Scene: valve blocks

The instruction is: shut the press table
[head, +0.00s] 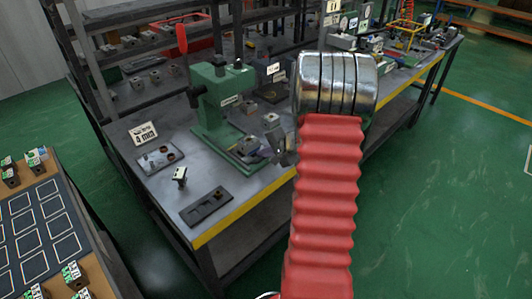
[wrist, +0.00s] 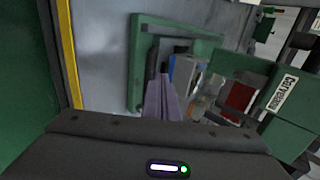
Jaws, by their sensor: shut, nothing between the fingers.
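The green press (head: 222,100) stands on the grey workbench, with its lever and red knob up at the back. It also shows sideways at the right of the wrist view (wrist: 262,95). Its green base plate (head: 212,143) lies on the bench and fills the middle of the wrist view (wrist: 137,70). A small grey block-like part (head: 248,144) sits on the base; I cannot tell whether it is the press table. My gripper (wrist: 160,82) is shut and empty, its fingers over the base plate, beside a blue and white part (wrist: 183,75). My red sleeved arm hides the bench to the right.
The bench (head: 130,120) has a yellow front edge (head: 215,232). A card marked 4 (head: 144,133), a grey plate (head: 158,160), a small upright part (head: 180,176) and a dark tray (head: 207,207) lie left of the press. Open green floor lies in front of the bench.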

